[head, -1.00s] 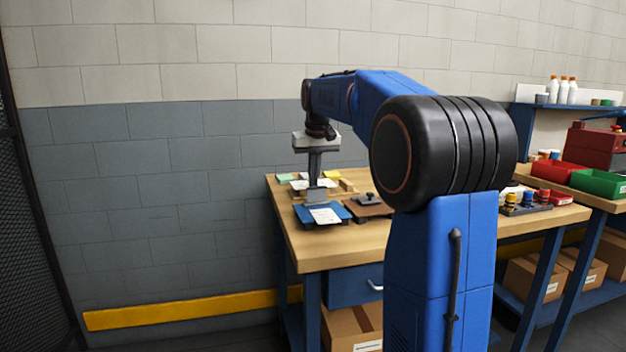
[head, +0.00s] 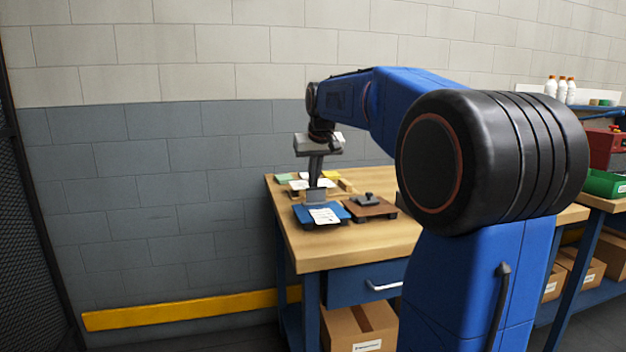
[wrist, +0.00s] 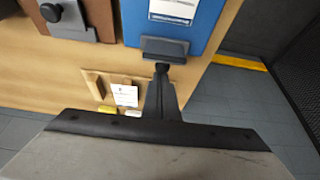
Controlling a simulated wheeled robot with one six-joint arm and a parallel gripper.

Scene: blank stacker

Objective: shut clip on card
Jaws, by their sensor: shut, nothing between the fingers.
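The blue clipboard (head: 340,213) lies on the wooden bench with a white card (head: 324,217) on it. They also show in the wrist view, the board (wrist: 207,30) at the top and the card (wrist: 174,10) above the clip. The grey clip (head: 316,195) is at the board's far edge and looks raised in the head view; it also shows in the wrist view (wrist: 166,46). My gripper (wrist: 162,68) is shut and empty, pointing down right at the clip. I cannot tell whether the fingertips touch it.
A brown board with a black knob (head: 368,199) lies to the right of the clipboard. Beyond them a wooden tray (wrist: 97,85) holds a white card, with green and yellow pads near it. The bench's front left (head: 310,250) is clear.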

